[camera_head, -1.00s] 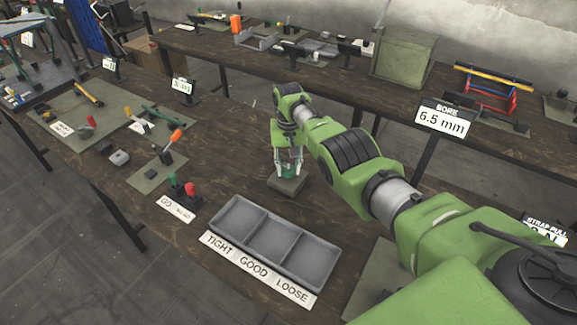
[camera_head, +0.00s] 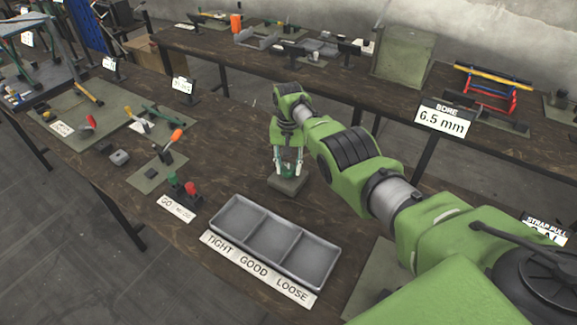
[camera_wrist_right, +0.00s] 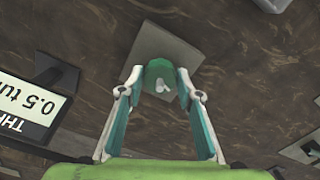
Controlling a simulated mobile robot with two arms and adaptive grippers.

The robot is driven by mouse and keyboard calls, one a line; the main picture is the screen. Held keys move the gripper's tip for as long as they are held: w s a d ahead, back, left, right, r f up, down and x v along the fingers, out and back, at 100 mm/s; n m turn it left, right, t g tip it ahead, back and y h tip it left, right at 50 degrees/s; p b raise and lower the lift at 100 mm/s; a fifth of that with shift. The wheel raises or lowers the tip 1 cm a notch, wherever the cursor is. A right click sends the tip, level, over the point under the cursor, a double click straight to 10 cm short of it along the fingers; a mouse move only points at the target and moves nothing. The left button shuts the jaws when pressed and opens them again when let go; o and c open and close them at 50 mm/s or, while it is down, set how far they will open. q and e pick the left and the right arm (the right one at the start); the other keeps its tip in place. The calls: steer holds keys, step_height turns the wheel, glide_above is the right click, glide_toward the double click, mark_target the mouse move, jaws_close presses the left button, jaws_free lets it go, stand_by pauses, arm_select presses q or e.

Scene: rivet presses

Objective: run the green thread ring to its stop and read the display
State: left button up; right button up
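The green thread ring (camera_wrist_right: 158,76) sits on a square grey block (camera_wrist_right: 172,47) in the right wrist view, with a small pale stud end showing at its middle. My right gripper (camera_wrist_right: 160,80) points down over it, one fingertip against each side of the ring. In the head view the right gripper (camera_head: 288,166) stands over the same block (camera_head: 287,186). My left gripper is not in view.
A grey tray (camera_head: 270,240) marked TIGHT, GOOD, LOOSE lies in front of the block. Red and green handled gauges (camera_head: 183,189) stand left of it. A "BORE 6.5 mm" display (camera_head: 443,119) stands behind my arm. Bare bench lies left of the block.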

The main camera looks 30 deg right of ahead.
mark_target(288, 168)
steer(key=shift+o, duration=1)
step_height(288, 168, up, 12)
stand_by(1.0)
